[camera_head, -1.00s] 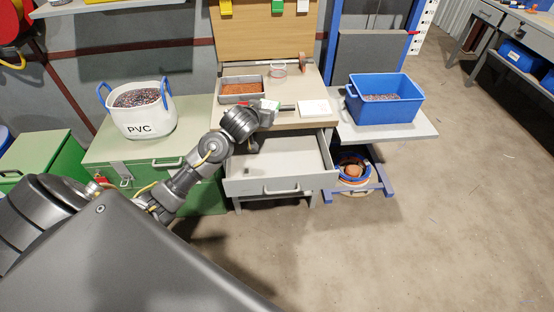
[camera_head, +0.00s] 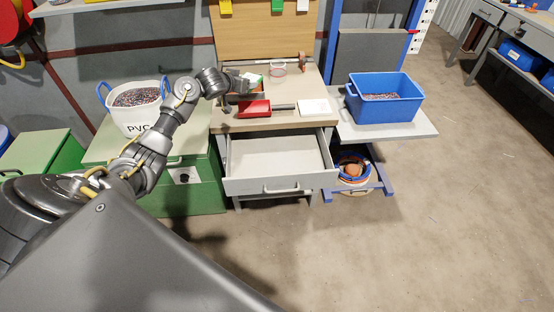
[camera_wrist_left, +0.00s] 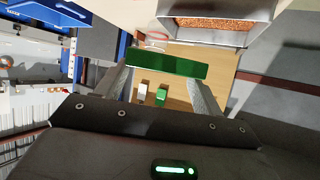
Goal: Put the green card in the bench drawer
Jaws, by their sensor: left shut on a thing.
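My left gripper (camera_wrist_left: 162,75) is shut on the green card (camera_wrist_left: 166,63), which lies across its two fingertips in the left wrist view. In the head view the left gripper (camera_head: 240,93) is above the left part of the bench top (camera_head: 300,122), and I cannot make out the card clearly there. The bench drawer (camera_head: 268,160) below stands pulled open, and its visible floor is bare. My right gripper is not in view.
A red flat thing (camera_head: 253,108) and a white pad (camera_head: 314,107) lie on the bench. A tray of copper-coloured granules (camera_wrist_left: 212,28) is beside the gripper. A PVC bag (camera_head: 137,112) stands left, a blue bin (camera_head: 384,98) right. The floor in front is clear.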

